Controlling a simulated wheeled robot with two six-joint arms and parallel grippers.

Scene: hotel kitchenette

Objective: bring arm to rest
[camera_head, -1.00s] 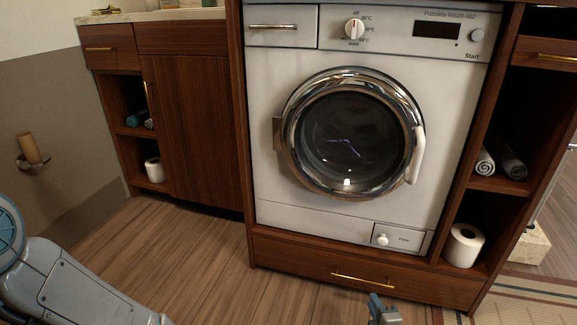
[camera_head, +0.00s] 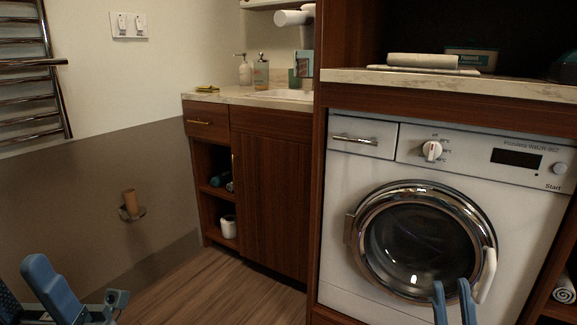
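My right gripper (camera_head: 453,302) rises from the bottom edge in front of the washing machine's round door. Its two blue fingers stand upright with a gap between them, and nothing shows in the gap. Parts of my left gripper (camera_head: 82,298) show in the bottom left corner, blue with a dark bracket. It is cut off by the frame edge, so its opening is unclear. I see no object in it. The white washing machine (camera_head: 340,255) has its chrome-rimmed door (camera_head: 352,230) closed.
A wooden cabinet (camera_head: 270,190) with open shelves and a sink counter stands left of the machine. A counter (camera_head: 500,87) runs above the machine. A paper-roll holder (camera_head: 131,205) and a towel rail (camera_head: 30,70) are on the left wall. Wooden floor (camera_head: 200,285) is clear between.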

